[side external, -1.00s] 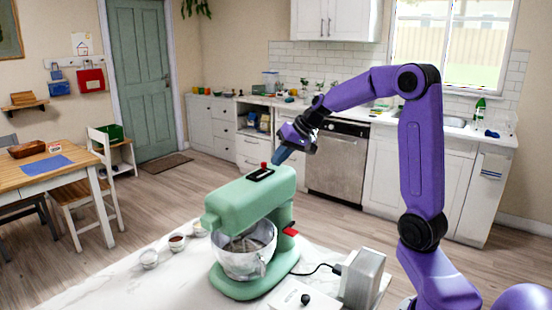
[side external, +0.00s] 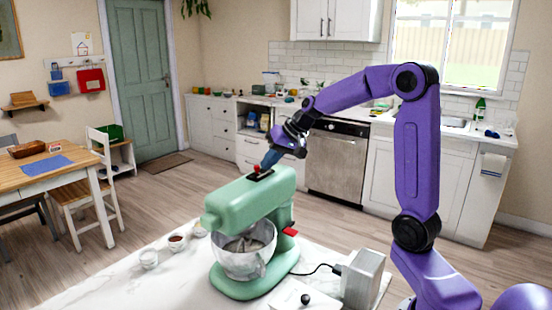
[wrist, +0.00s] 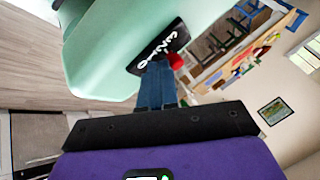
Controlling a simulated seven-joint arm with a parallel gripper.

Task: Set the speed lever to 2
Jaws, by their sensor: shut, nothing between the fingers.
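The green stand mixer (side external: 248,205) stands on the white marble counter. Its speed lever has a red knob (side external: 257,168) that rises from a black plate on top of the mixer head. The wrist view shows the red knob (wrist: 175,61) beside the black plate (wrist: 160,48) with white numerals, too small and turned to read surely. My gripper (side external: 267,164) has its blue fingers closed together and empty, pointing down at the plate. The fingertips (wrist: 157,68) are right beside the knob; whether they touch it I cannot tell. The lever's stem is mostly hidden.
A second red lever (side external: 291,232) sticks out of the mixer's side. A steel bowl (side external: 243,262) sits under the head. Small ingredient bowls (side external: 177,242) stand left of it. A grey box (side external: 363,278) and a white panel with a black knob (side external: 305,299) are at right.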

